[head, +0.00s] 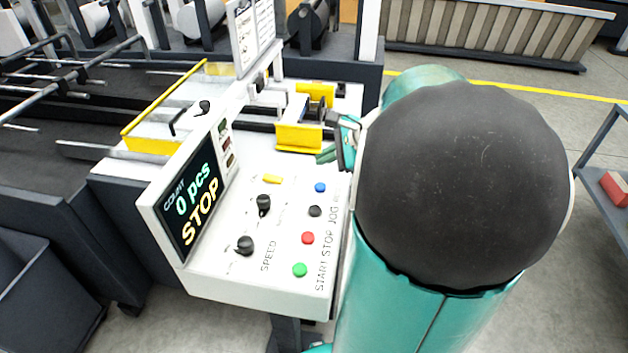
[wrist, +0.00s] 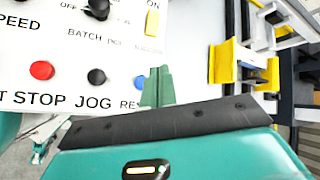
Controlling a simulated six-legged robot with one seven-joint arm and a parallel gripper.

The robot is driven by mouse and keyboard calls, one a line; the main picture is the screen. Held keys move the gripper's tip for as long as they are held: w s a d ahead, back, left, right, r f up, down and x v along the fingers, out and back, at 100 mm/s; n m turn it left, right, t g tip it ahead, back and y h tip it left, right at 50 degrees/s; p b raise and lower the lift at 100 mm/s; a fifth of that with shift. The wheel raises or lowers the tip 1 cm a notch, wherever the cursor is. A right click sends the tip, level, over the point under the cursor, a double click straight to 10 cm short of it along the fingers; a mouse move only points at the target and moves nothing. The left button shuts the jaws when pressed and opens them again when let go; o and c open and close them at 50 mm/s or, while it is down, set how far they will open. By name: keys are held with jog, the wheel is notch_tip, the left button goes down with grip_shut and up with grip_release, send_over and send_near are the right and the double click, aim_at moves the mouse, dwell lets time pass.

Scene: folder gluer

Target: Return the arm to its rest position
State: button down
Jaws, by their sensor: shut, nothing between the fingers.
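My gripper (wrist: 157,87) shows in the wrist view with its two green fingers together and nothing between them. Its tips are over the white control panel (wrist: 60,60), beside the blue button (wrist: 140,82); I cannot tell whether they touch the panel. In the head view the gripper (head: 326,155) shows at the panel's upper right edge, above the blue button (head: 320,187) in the picture. My teal arm with its dark round joint fills the right middle of the head view and hides part of the gripper.
The panel has black (head: 315,211), red (head: 307,238) and green (head: 299,270) buttons, and two knobs. Its screen (head: 190,195) reads "0 pcs STOP". A yellow bracket (head: 299,136) stands close by the gripper. A shelf with a red box (head: 615,188) is at the far right.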

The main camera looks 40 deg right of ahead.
jog(key=s+a+r+n+g+h, duration=0.1)
jog(key=s+a+n, duration=0.2)
jog(key=a+n, duration=0.4)
jog(key=s+a+r+n+g+h, duration=0.1)
jog(key=s+a+n, duration=0.2)
jog(key=a+n, duration=0.5)
jog(key=s+a+r+n+g+h, duration=0.1)
jog(key=s+a+n, duration=0.2)
jog(key=a+n, duration=0.5)
jog(key=a, duration=0.4)
jog(key=shift+s+a, duration=0.25)
jog(key=shift+s, duration=0.1)
jog(key=shift+r, duration=0.1)
